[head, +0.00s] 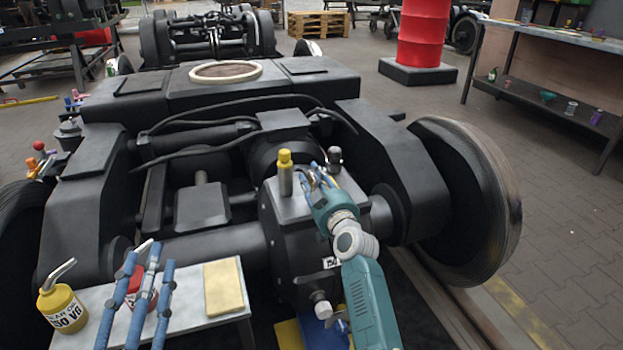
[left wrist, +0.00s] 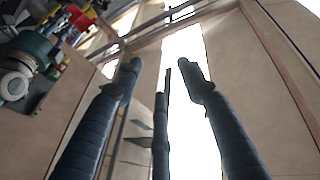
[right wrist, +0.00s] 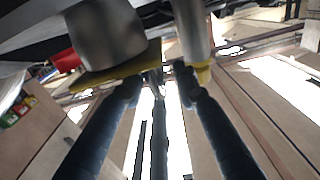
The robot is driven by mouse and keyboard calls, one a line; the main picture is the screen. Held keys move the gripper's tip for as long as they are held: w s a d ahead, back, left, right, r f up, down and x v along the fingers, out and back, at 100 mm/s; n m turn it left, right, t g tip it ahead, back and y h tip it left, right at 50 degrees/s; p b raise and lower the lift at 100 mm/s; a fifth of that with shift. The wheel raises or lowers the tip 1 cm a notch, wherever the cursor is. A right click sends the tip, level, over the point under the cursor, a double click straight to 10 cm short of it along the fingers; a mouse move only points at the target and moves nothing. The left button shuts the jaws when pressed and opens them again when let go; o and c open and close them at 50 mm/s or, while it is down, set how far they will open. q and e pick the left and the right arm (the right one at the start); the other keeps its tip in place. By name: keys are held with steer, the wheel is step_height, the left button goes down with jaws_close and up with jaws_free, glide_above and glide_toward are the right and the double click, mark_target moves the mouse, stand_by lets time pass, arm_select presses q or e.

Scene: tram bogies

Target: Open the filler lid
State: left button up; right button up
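The gearbox (head: 308,240) stands at the near end of the bogie. Its grey top carries a silver post with a yellow cap (head: 285,158) and a dark rounded knob (head: 335,156). I cannot tell for sure which is the filler lid. My right gripper (head: 318,172) is over the gearbox top between these two; contact is unclear. In the right wrist view its fingers (right wrist: 158,80) are apart, near a silver cylinder (right wrist: 105,38) and a yellow-ended post (right wrist: 203,72). My left gripper (head: 145,250) is open and empty above the small table; its fingers (left wrist: 160,70) are apart.
The small table (head: 200,312) holds a yellow oil can (head: 60,308), a red item (head: 140,288) partly behind my left fingers, and a yellow cloth (head: 223,288). A large wheel (head: 465,200) stands right of the gearbox. Open floor (head: 570,220) lies beyond it.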

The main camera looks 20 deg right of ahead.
steer(key=shift+w, duration=0.8)
arm_select(q)
steer(key=r, duration=0.1)
steer(key=s+r+t, duration=0.1)
steer(key=shift+r+h, duration=0.4)
arm_select(e)
steer(key=shift+c, duration=0.2)
jaws_close()
arm_select(q)
steer(key=shift+d, duration=0.1)
steer(key=shift+w+f, duration=0.1)
steer(key=shift+w, duration=0.05)
arm_select(e)
steer(key=shift+r, duration=0.1)
